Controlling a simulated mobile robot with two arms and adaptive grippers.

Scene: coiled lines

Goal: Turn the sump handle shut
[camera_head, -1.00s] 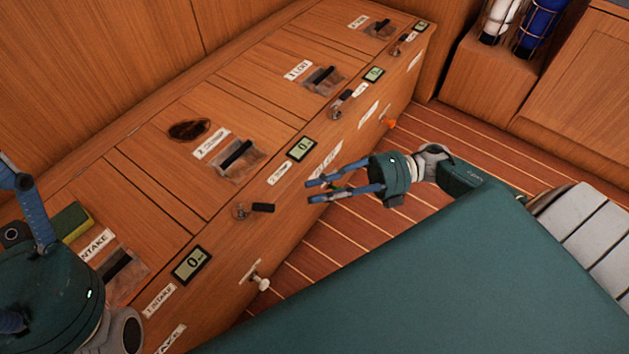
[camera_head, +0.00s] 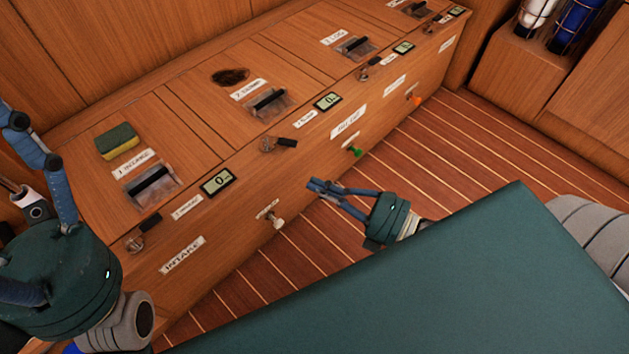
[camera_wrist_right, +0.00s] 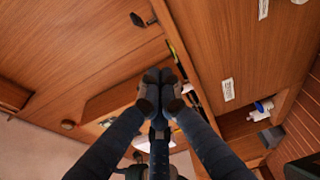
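I cannot read which handle is marked as the sump one. Along the front face of the wooden locker are a white handle (camera_head: 271,216), a green one (camera_head: 355,152) and an orange one (camera_head: 415,100). Near the top edge are small dark-gripped levers, one at the near end (camera_head: 144,231) and one further along (camera_head: 278,144). My right gripper (camera_head: 316,186) is in front of the locker between the white and green handles, apart from both. Its fingertips meet in the right wrist view (camera_wrist_right: 160,78), with nothing seen between them. My left gripper (camera_head: 58,195) is partly visible at the left edge.
The locker top carries black-handled recessed latches (camera_head: 152,182), green displays (camera_head: 218,181), a yellow-green sponge (camera_head: 117,141) and a dark oval patch (camera_head: 230,77). A teal surface (camera_head: 420,290) fills the lower right. The striped floor (camera_head: 500,130) beyond is clear.

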